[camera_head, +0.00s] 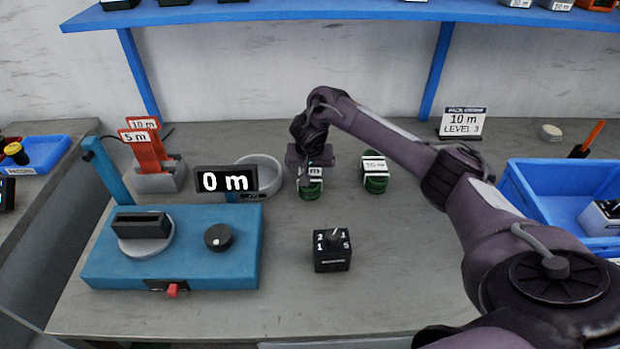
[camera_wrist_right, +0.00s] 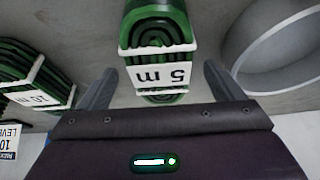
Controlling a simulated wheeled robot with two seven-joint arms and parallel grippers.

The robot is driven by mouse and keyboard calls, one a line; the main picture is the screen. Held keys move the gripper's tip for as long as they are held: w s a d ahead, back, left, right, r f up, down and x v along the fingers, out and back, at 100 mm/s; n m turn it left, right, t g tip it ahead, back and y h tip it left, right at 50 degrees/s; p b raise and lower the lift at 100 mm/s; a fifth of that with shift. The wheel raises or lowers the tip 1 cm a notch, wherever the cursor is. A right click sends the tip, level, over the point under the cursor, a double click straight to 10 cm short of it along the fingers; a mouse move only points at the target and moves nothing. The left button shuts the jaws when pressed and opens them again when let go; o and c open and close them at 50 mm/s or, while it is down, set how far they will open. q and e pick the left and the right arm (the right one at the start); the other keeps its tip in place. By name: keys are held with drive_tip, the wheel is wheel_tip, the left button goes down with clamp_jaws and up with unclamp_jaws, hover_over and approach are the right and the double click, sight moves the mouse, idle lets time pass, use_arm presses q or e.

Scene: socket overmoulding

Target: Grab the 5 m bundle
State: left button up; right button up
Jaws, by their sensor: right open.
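The 5 m bundle is a green coil with a white band labelled "5 m". In the head view the 5 m bundle (camera_head: 311,190) stands on the table, its upper part hidden by my right gripper (camera_head: 312,168). In the right wrist view the 5 m bundle (camera_wrist_right: 157,30) lies between and just beyond the fingers of my right gripper (camera_wrist_right: 160,85), which are open with a gap on each side. A second green bundle (camera_head: 375,174), labelled 10 m, stands to its right; it also shows in the wrist view (camera_wrist_right: 35,90). My left gripper is not seen.
A grey round bowl (camera_head: 268,174) stands left of the 5 m bundle. A blue machine (camera_head: 190,268) with a "0 m" display (camera_head: 226,181) is at left. A black dial box (camera_head: 332,258) stands in front. A blue crate (camera_head: 550,205) is at right.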

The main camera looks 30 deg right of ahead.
drive_tip(key=shift+x, duration=1.1)
drive_tip(key=c, duration=1.1)
drive_tip(key=shift+r, duration=0.1)
